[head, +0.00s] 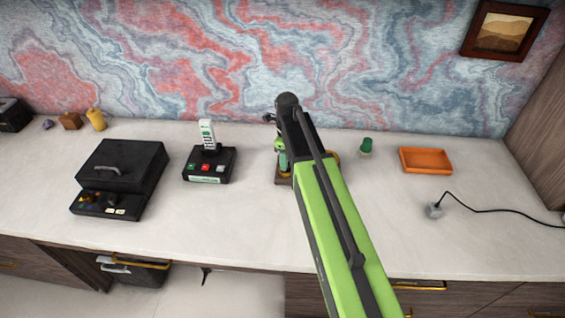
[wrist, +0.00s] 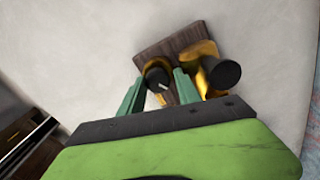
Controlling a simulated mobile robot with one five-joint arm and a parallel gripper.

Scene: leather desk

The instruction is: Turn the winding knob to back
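A small device stands on the desk, mostly hidden behind my arm in the head view; its dark wooden base (head: 284,181) shows there. In the wrist view the wooden base (wrist: 153,50) carries brass parts (wrist: 205,50) and two black round-topped pieces. The black knob with a pale pointer mark (wrist: 154,73) sits between the fingertips of my gripper (wrist: 159,77). I take it to be the winding knob. The fingers are apart, one on each side, with a small gap seeming to show. I cannot tell whether either touches. The other black piece (wrist: 222,73) is right of the fingers.
Left of the device are a joystick box (head: 208,165) and a black lidded box (head: 122,170). To the right are a green piece (head: 366,147), an orange tray (head: 427,160) and a plug (head: 434,210) with a black cord. The desk around the device is clear.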

